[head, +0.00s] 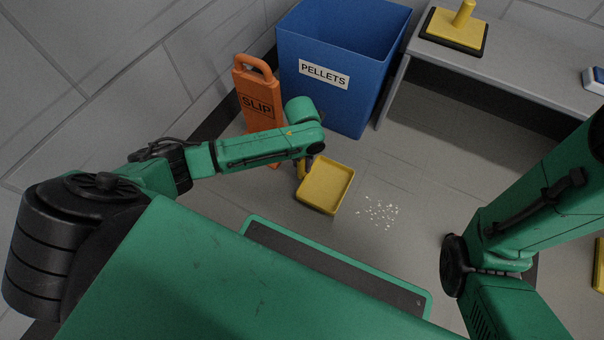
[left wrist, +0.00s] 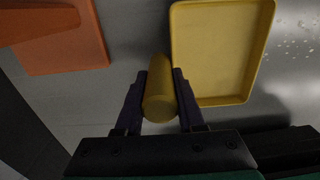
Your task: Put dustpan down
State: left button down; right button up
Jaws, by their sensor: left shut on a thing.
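The yellow dustpan (head: 326,186) is low over the grey floor, in front of the blue bin; I cannot tell for sure whether it touches the floor. Its shallow pan looks empty in the left wrist view (left wrist: 220,50). My left gripper (left wrist: 160,90) is shut on the dustpan's round yellow handle (left wrist: 159,97), with one finger on each side. In the head view the left gripper is mostly hidden behind my forearm. My right arm comes in at the right, and its gripper does not show.
White pellets (head: 378,212) lie scattered on the floor right of the dustpan. A blue bin labelled PELLETS (head: 335,85) and an orange SLIP sign (head: 258,98) stand behind. A grey bench (head: 500,70) holds a yellow block-like tool with a handle (head: 456,28).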

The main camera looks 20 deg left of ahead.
aim_at(322, 175)
pick_arm(q)
notch_tip(322, 175, down, 4)
jog(key=shift+r+b, duration=0.1)
jog(key=shift+b, duration=0.95)
jog(key=shift+r, duration=0.15)
jog(key=c, duration=0.5)
grip_release()
